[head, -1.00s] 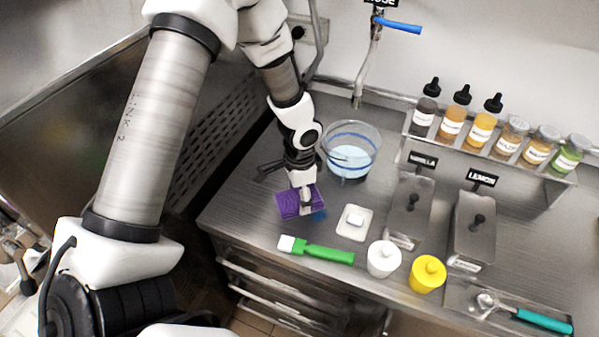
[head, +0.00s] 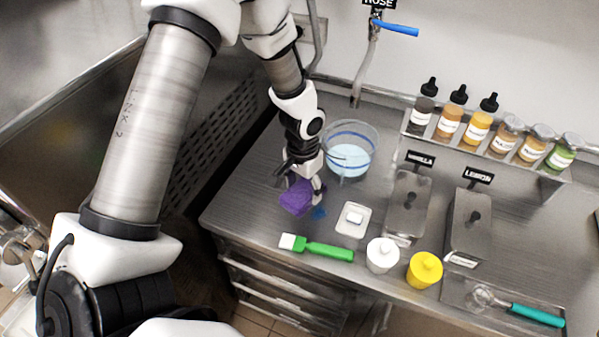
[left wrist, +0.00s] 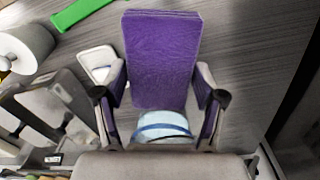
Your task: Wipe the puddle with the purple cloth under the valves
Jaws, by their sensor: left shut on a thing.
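My left gripper (head: 305,190) is shut on the purple cloth (head: 294,198), a folded pad. In the left wrist view the cloth (left wrist: 161,62) stands out from between the two fingers (left wrist: 160,100). In the head view the cloth is tilted, close over the steel counter, and I cannot tell whether it touches. A small blue puddle (head: 319,212) shows on the counter just right of the cloth; part of it may be hidden by the gripper. My right gripper is not in view.
A clear bowl with a blue band (head: 350,150) stands close behind the gripper. A white dish (head: 350,232) lies right of the puddle, a green-handled brush (head: 325,250) in front. White (head: 382,256) and yellow (head: 424,270) jars and steel bins (head: 404,212) stand further right.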

